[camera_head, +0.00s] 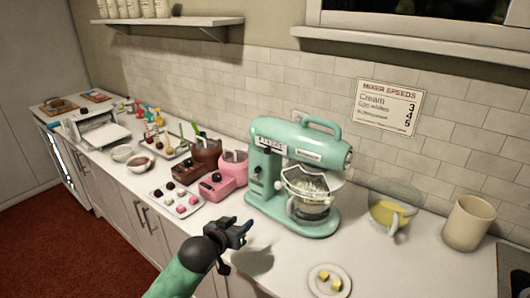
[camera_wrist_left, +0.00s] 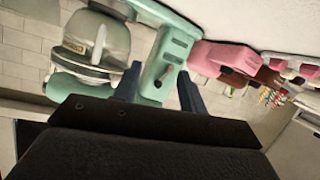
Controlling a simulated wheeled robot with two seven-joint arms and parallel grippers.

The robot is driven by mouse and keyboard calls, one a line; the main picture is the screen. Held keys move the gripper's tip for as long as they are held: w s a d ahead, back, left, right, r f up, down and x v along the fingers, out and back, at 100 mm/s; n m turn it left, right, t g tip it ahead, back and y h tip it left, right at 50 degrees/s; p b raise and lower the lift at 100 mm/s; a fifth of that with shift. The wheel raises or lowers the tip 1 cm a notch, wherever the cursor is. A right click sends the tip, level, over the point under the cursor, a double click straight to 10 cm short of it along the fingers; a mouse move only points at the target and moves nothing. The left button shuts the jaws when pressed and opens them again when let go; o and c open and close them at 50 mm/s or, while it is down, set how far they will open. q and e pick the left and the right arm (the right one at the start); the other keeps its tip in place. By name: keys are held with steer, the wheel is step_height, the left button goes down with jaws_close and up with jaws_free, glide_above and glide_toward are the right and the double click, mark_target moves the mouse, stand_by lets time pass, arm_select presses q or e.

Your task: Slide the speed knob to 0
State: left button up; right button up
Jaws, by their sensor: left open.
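The mint-green stand mixer (camera_head: 318,152) stands on the white counter with a glass bowl under its head. A pale marked strip (camera_head: 269,146) lies on its left side, with small dark knobs (camera_head: 258,170) below it. I cannot tell which is the speed knob or read its setting. My left gripper (camera_head: 243,233) is open and empty, in front of the mixer and apart from it. In the left wrist view the mixer (camera_wrist_left: 172,50) appears beyond the two spread fingers (camera_wrist_left: 160,90), with a dark knob (camera_wrist_left: 168,78) between them. My right gripper is not in view.
Pink (camera_head: 216,186) and brown machines stand close left of the mixer, with a sweets tray (camera_head: 176,202) before them. A small plate (camera_head: 329,281) lies in front. A glass bowl (camera_head: 391,212) and beige canister (camera_head: 467,222) stand right. A mixer speeds sign (camera_head: 389,106) hangs behind.

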mark_target(265, 152)
arm_select(q)
steer(key=w+d+r+m+t+h, duration=0.1)
steer(key=w+d+r+h, duration=0.1)
steer(key=w+r, duration=0.4)
steer(key=w+d+r+m+t+h, duration=0.1)
steer(key=w+r+h, duration=0.15)
steer(key=r, duration=0.65)
steer(key=p+x, duration=0.3)
steer(key=x, duration=0.4)
steer(key=shift+w+r, duration=0.15)
steer(key=shift+w, duration=0.15)
steer(key=shift+w+d, duration=0.25)
steer(key=shift+w, duration=0.2)
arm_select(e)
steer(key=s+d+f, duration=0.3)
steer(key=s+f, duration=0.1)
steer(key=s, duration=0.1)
arm_select(q)
jaws_close()
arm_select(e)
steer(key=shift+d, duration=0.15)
